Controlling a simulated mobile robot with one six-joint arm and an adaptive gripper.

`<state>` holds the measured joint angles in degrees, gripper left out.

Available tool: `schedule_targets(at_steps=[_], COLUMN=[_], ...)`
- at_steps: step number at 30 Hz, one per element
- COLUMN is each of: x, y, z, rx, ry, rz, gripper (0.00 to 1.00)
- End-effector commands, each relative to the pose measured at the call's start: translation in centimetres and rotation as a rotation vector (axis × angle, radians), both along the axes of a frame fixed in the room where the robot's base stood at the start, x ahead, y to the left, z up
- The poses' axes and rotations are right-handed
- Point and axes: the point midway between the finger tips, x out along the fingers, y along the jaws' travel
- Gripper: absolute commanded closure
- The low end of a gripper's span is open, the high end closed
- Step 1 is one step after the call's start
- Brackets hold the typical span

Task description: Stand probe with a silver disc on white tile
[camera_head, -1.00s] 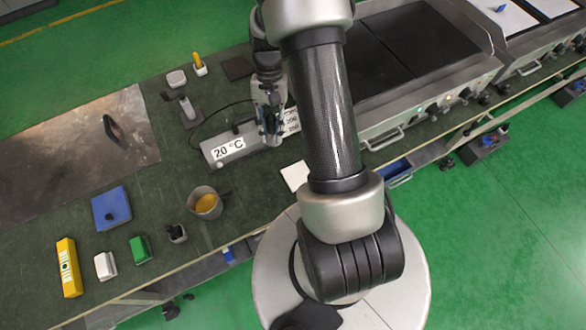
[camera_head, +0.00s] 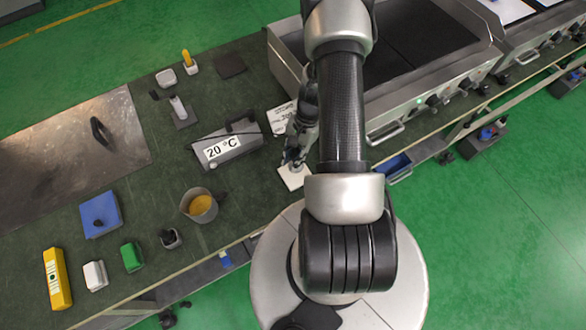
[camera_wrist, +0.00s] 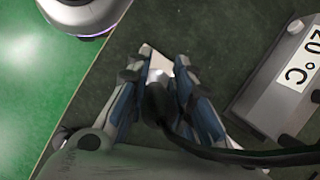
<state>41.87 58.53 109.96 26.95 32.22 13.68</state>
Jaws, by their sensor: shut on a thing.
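My gripper (camera_head: 294,156) is shut on the probe and hangs over the white tile (camera_head: 291,178) near the table's front edge. In the wrist view, my gripper (camera_wrist: 158,82) holds the dark probe (camera_wrist: 157,100) between its blue-grey fingers, and a black cable runs from it to the right. A shiny light patch below the handle seems to be the silver disc, partly hidden by the fingers. The white tile (camera_wrist: 153,56) lies right beneath. I cannot tell whether the disc touches the tile.
A metal cup (camera_head: 199,206) with yellow contents is to the left. The hotplate unit (camera_head: 428,50) stands to the right.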

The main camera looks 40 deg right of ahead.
Motion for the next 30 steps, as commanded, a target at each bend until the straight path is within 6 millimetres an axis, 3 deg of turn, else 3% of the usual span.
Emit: schedule_targets(at_steps=[7, 14, 26, 27, 30], x=[0.0, 0.0, 0.0, 0.0, 0.0], y=[0.0, 0.0, 0.0, 0.0, 0.0], z=[-1.9, -5.3, -5.8, -5.7, -5.7], rx=[0.001, 0.001, 0.0, 0.0, 0.0], ry=[0.001, 0.0, 0.0, 0.0, 0.0], rz=[-0.001, 0.0, 0.001, 0.001, 0.001], gripper=[1.0, 1.0, 1.0, 0.77, 0.7])
